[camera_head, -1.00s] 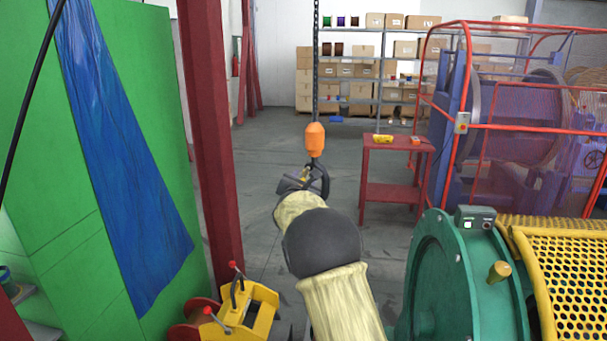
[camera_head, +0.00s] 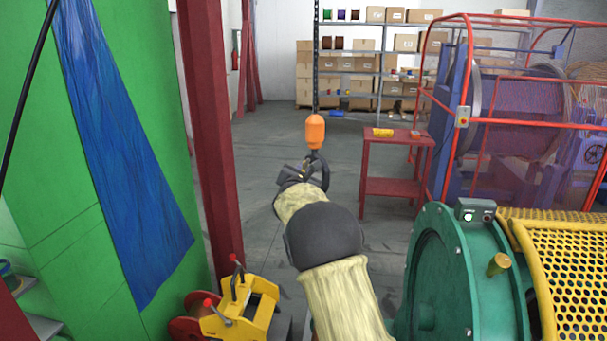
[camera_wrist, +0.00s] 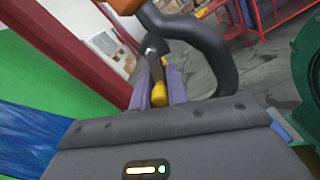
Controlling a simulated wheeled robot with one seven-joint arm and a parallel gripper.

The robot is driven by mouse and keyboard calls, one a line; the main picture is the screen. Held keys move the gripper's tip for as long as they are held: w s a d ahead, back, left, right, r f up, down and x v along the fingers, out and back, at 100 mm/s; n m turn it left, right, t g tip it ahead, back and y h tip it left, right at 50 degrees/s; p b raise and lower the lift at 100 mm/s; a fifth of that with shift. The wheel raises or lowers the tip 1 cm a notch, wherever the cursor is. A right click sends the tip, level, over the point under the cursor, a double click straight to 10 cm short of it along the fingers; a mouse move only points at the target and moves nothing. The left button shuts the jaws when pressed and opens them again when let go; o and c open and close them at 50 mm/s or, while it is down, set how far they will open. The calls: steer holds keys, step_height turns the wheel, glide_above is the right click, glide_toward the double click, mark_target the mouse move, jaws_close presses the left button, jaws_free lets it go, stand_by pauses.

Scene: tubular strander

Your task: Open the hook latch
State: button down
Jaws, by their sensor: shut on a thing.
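A black hook (camera_head: 323,172) hangs below an orange block (camera_head: 315,132) on a chain. In the wrist view, the hook (camera_wrist: 218,50) curves large and close from the top down to the right. Its latch (camera_wrist: 157,70) is a slim dark bar with a yellow end, set across the hook's mouth side. My gripper (camera_wrist: 160,94) has its purple fingers on either side of the latch's yellow end and is shut on it. In the head view, my gripper (camera_head: 298,174) is at the hook's left side; fingers and latch are too small there to tell the latch's angle.
A red column (camera_head: 207,130) and a green wall with blue sheeting (camera_head: 120,170) stand left. A yellow spool stand (camera_head: 240,308) is below. A green machine (camera_head: 440,275) with yellow mesh guard stands right. A red table (camera_head: 395,150) and shelves are behind. Floor around the hook is clear.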

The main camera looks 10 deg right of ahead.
steer(key=shift+a+f+m+b, duration=0.15)
steer(key=shift+m+b, duration=0.25)
steer(key=shift+b, duration=0.4)
steer(key=m+b, duration=0.1)
steer(key=b, duration=0.2)
steer(key=shift+w+a, duration=0.1)
steer(key=shift+a, duration=0.05)
steer(key=shift+w+a+r+m+b, duration=0.15)
steer(key=shift+r+m+b, duration=0.3)
steer(key=shift+m+b, duration=1.2)
steer(key=shift+a+r+m+b, duration=0.3)
steer(key=shift+r+m+b, duration=0.1)
steer(key=shift+m+b, duration=1.2)
steer(key=shift+w+a+r+m+b, duration=0.15)
steer(key=shift+r+m+b, duration=0.3)
steer(key=shift+m+b, duration=1.15)
steer(key=shift+s, duration=0.1)
steer(key=c, duration=1.4)
jaws_free()
steer(key=shift+o, duration=0.2)
steer(key=shift+s, duration=0.1)
